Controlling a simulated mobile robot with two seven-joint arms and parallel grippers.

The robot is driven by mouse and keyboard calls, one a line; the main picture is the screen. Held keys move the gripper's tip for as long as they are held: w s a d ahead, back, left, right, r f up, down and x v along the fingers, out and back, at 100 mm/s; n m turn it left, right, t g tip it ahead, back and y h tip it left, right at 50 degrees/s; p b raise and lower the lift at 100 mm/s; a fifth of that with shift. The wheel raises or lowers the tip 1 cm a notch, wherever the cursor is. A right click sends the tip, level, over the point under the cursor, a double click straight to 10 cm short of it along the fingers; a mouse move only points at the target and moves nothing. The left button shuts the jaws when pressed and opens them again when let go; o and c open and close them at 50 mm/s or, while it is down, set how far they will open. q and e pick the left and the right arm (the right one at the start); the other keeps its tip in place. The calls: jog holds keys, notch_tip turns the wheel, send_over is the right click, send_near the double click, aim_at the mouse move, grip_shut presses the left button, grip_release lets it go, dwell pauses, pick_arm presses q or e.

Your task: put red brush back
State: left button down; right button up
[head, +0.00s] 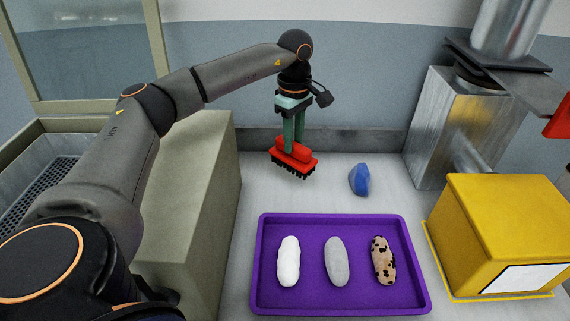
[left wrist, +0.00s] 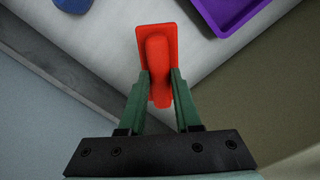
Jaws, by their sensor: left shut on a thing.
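The red brush (head: 296,159) has a red block handle on a flat red back, with dark bristles pointing down. My left gripper (head: 294,145) is shut on its handle from above, near the back of the worktop. In the left wrist view the red brush (left wrist: 158,60) sits between the two green fingers of my left gripper (left wrist: 161,88). I cannot tell whether the bristles touch the worktop. My right gripper is not in view.
A purple tray (head: 260,265) with a white, a grey and a spotted roll lies in front. A blue lump (head: 360,180) lies right of the brush. A yellow box (head: 500,225) and a metal machine (head: 440,120) stand right. A beige cabinet (head: 205,190) stands left.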

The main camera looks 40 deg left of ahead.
aim_at(281, 149)
pick_arm(q)
jog(key=a+f+n, duration=0.1)
jog(key=a+f, duration=0.1)
jog(key=a+f+n, duration=0.2)
jog(key=f, duration=0.1)
jog(key=shift+w+a+f+n, duration=0.2)
jog(key=shift+f+n, duration=0.05)
jog(key=shift+n, duration=0.05)
jog(key=shift+f, duration=1.9)
jog(key=shift+f, duration=0.15)
jog(key=c, duration=0.6)
grip_release()
notch_tip(281, 149, up, 12)
jog(key=shift+r+b, duration=0.2)
jog(key=shift+b, duration=0.15)
